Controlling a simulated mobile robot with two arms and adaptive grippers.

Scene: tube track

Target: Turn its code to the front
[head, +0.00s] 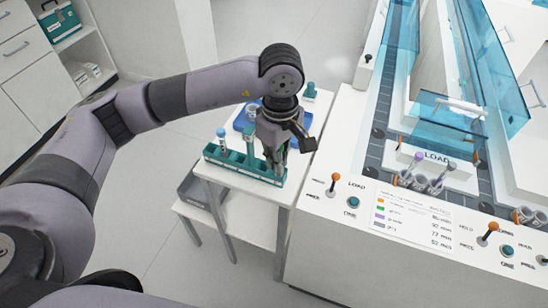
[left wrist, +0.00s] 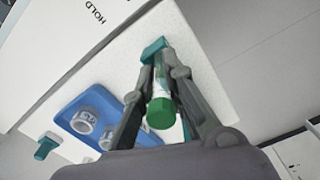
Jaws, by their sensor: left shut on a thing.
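My left gripper (head: 276,160) points down over the right part of the teal rack (head: 225,158) on the small white side table. In the left wrist view the gripper (left wrist: 158,88) is shut on a tube with a green cap (left wrist: 161,113). A pale part of this tube shows between the fingers, but I cannot make out a code on it. In the head view the fingers mostly hide the held tube. Another tube with a light blue cap (head: 221,133) stands in the left part of the rack. My right gripper is not in view.
A blue tray (left wrist: 75,104) with white ring-shaped holders (left wrist: 84,122) lies beside the rack, and a teal object (head: 310,90) stands behind.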

